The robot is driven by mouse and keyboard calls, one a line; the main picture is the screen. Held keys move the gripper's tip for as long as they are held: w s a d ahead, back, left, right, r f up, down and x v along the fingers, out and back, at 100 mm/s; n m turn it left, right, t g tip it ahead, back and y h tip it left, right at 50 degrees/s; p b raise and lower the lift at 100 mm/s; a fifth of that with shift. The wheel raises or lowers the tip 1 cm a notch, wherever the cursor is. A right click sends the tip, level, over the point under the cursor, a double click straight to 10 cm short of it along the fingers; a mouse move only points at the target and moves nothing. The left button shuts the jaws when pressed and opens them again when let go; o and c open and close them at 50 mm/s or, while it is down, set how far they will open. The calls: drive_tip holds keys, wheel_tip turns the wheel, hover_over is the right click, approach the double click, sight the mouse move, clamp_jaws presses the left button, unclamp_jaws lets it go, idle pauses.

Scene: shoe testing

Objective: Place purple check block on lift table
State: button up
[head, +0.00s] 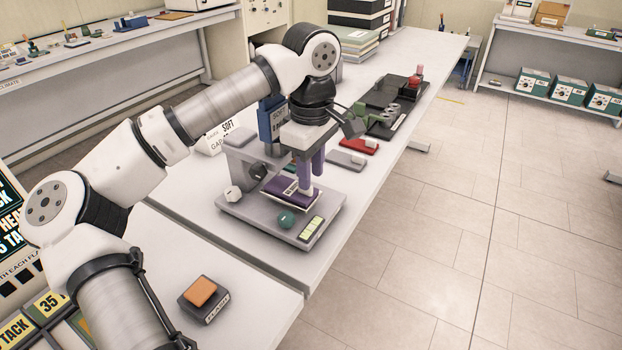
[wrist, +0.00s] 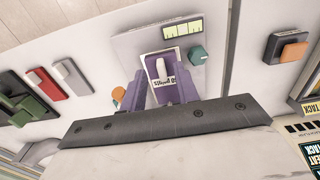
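The purple check block (head: 281,187) is a flat purple piece with a pale upright post (head: 305,186) and a printed label. It appears to sit on the small white-edged lift table (head: 316,207) of a grey bench device; exact contact is hard to see. In the wrist view the pale post (wrist: 161,68) and label lie between my fingers. My gripper (head: 311,178) points down over the block, its purple fingers spread apart. In the wrist view the gripper (wrist: 163,92) shows gaps on both sides of the post. The fingers hide part of the block.
The grey device base (head: 236,208) carries a teal knob (head: 286,218), a white knob and a pale-green panel (head: 311,229). A dark block with an orange top (head: 200,292) stands on the nearer bench. Red and grey blocks (head: 358,145) and dark equipment stand beyond. The right-hand floor is clear.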

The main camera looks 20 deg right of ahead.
wheel_tip(320, 180, up, 10)
drive_tip(key=shift+f+b, duration=0.25)
drive_tip(key=shift+b, duration=0.05)
